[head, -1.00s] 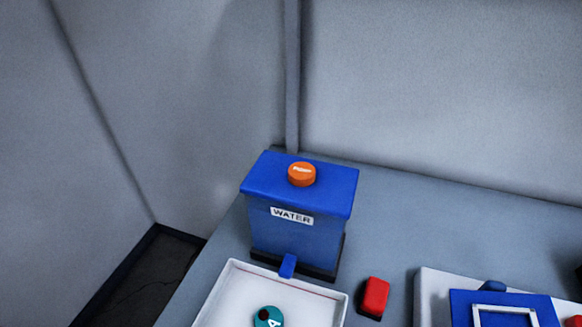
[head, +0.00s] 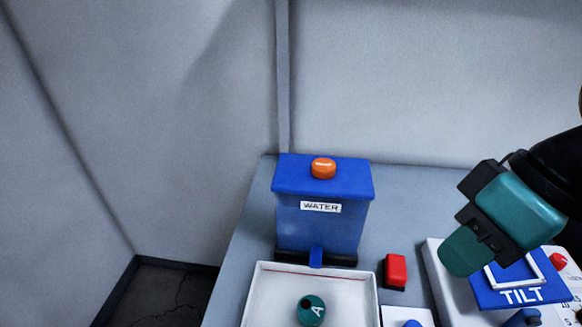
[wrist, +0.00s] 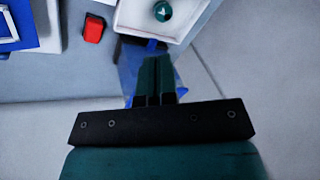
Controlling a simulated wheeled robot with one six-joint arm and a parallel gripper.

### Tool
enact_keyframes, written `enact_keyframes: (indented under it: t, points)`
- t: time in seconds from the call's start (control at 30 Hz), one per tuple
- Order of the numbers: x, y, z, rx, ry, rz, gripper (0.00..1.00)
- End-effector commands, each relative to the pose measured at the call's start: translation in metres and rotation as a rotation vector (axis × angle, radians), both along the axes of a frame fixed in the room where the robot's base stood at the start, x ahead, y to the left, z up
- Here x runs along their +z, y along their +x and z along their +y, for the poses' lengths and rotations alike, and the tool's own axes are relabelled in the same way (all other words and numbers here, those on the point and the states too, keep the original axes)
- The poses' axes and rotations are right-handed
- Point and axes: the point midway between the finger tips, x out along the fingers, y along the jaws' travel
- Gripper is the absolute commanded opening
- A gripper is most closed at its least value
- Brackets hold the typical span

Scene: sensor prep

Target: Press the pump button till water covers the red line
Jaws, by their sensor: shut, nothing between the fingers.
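The blue water tank (head: 320,225) with a WATER label stands at the back of the table. The orange pump button (head: 323,168) sits raised on its lid. A blue spout (head: 316,257) points at the white tray (head: 257,300). A thin red line (head: 300,272) runs along the tray's inner back wall; I see no water over it. A round teal piece marked A (head: 311,310) lies in the tray. My gripper (head: 458,258) is shut and empty, right of the tank and apart from the button. In the wrist view its fingers (wrist: 153,62) overlap the tank, and the button is hidden.
A red block (head: 395,271) stands right of the tray. A blue TILT plate with a white frame (head: 522,297) lies on a white base at the right, partly behind my gripper. A small white box with a blue knob (head: 410,322) is at the front. Walls close off the back.

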Motion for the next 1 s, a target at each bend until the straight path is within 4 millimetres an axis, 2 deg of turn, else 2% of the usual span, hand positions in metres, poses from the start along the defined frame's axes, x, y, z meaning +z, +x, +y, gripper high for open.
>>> enact_keyframes:
  t: [0.27, 0.37, 0.47, 0.6, 0.7, 0.83, 1.0]
  points:
    - [0.002, 0.001, 0.0, 0.002, 0.002, -0.003, 0.0]
    - [0.013, 0.015, 0.007, 0.027, 0.013, -0.037, 0.0]
    - [0.033, 0.047, 0.025, 0.09, 0.034, -0.129, 0.0]
    - [0.059, 0.114, 0.061, 0.247, 0.039, -0.362, 0.0]
    - [0.068, 0.155, 0.087, 0.372, 0.009, -0.545, 0.0]
    - [0.07, 0.192, 0.115, 0.522, -0.047, -0.747, 0.0]
    - [0.067, 0.213, 0.135, 0.637, -0.101, -0.901, 0.0]
